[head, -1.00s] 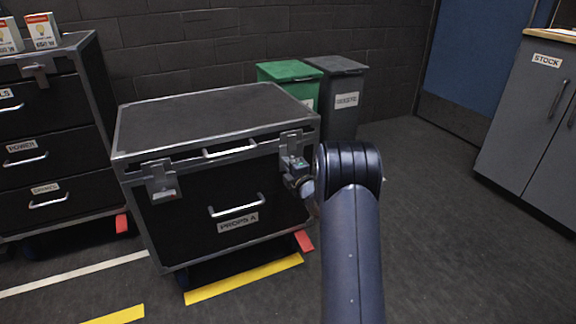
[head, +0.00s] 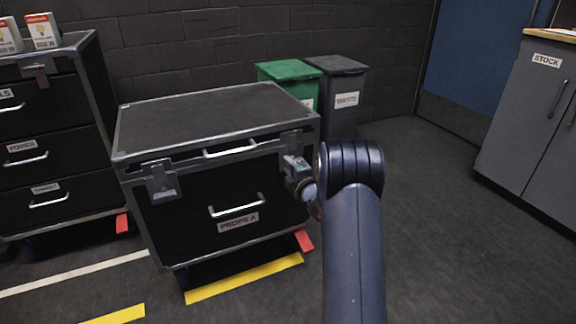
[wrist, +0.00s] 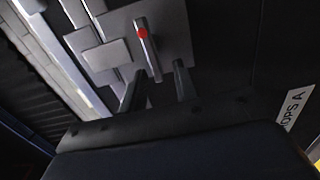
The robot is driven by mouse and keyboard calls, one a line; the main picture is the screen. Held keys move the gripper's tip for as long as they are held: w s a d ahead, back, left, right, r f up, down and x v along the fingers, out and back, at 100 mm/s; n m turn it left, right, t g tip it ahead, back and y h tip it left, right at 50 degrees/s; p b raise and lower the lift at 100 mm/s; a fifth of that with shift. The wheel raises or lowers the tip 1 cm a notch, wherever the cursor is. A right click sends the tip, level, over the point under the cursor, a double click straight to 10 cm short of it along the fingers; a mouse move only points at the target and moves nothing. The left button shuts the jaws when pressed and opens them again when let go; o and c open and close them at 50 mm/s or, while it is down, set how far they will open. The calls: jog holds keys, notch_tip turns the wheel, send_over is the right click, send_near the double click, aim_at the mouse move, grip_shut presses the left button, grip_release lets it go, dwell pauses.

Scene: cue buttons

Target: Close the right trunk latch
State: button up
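The black trunk labelled PROPS A (head: 190,117) has metal edges and a shut-looking lid. Its right latch (head: 291,138) is at the front right under the lid edge, partly hidden by my gripper (head: 291,162). In the wrist view the latch plate (wrist: 172,32) carries a narrow metal lever with a red tip (wrist: 142,33). My gripper's two dark fingers (wrist: 160,82) are apart, near the lever's lower end, with nothing held between them. I cannot tell whether a finger touches the lever. The left latch (head: 161,181) is at the front left.
A drawer case (head: 55,130) stands to the left with small boxes (head: 42,31) on top. Green (head: 288,70) and dark grey (head: 340,66) bins stand behind the trunk. A grey STOCK cabinet (head: 530,110) is at the right. Floor between trunk and cabinet is clear.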

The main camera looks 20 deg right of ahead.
jog(key=s+p, duration=0.2)
jog(key=s, duration=0.7)
jog(key=shift+s+d, duration=0.15)
jog(key=shift+s, duration=0.15)
jog(key=w+b, duration=0.2)
jog(key=w, duration=0.9)
jog(key=shift+b, duration=0.35)
jog(key=shift+s, duration=0.1)
